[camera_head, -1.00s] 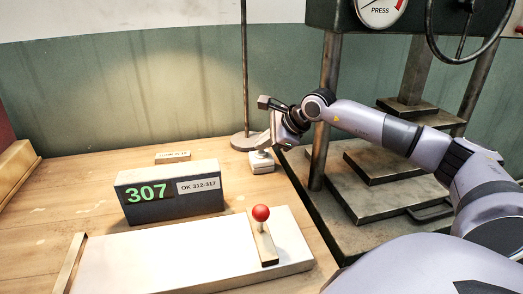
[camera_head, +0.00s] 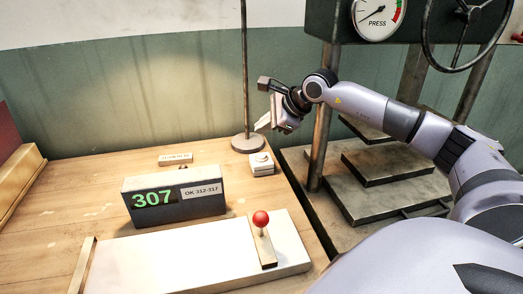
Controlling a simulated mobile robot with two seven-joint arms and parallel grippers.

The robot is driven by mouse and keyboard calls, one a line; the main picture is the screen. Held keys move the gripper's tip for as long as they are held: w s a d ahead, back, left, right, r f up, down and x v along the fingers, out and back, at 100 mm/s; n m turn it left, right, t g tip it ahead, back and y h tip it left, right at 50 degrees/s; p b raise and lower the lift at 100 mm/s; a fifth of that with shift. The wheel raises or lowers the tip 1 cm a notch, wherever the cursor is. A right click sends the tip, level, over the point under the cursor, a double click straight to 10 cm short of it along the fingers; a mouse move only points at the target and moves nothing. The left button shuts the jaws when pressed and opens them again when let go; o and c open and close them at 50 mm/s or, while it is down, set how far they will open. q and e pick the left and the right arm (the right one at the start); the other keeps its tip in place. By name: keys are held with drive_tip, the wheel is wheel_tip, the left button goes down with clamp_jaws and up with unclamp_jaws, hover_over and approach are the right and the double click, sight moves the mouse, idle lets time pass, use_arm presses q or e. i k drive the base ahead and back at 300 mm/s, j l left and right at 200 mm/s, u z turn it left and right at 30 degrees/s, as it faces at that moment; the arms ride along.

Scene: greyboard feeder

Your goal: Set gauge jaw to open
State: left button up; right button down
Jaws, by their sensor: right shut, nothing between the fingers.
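A dark gauge box (camera_head: 174,196) on the wooden bench shows 307 in green and a label reading OK 312-317. In front of it lies a white plate (camera_head: 165,258) with a lever (camera_head: 262,247) topped by a red ball (camera_head: 261,218). Behind the box to the right is a small white box (camera_head: 262,169) with a small knob or button on top. I cannot tell which part is the gauge jaw. My right gripper (camera_head: 264,124) is shut and empty, above the small white box and apart from it. My left gripper is out of view.
A thin upright rod on a round base (camera_head: 247,144) stands close behind the small box. A press (camera_head: 385,165) with steel plates, a dial (camera_head: 379,15) and a handwheel stands at the right. A small labelled block (camera_head: 175,159) lies behind the gauge. The bench's left side is largely clear.

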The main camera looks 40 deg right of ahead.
sight(257, 220)
drive_tip(key=k+l, duration=0.15)
drive_tip(key=k, duration=0.35)
drive_tip(key=k+l, duration=0.2)
drive_tip(key=k, duration=0.25)
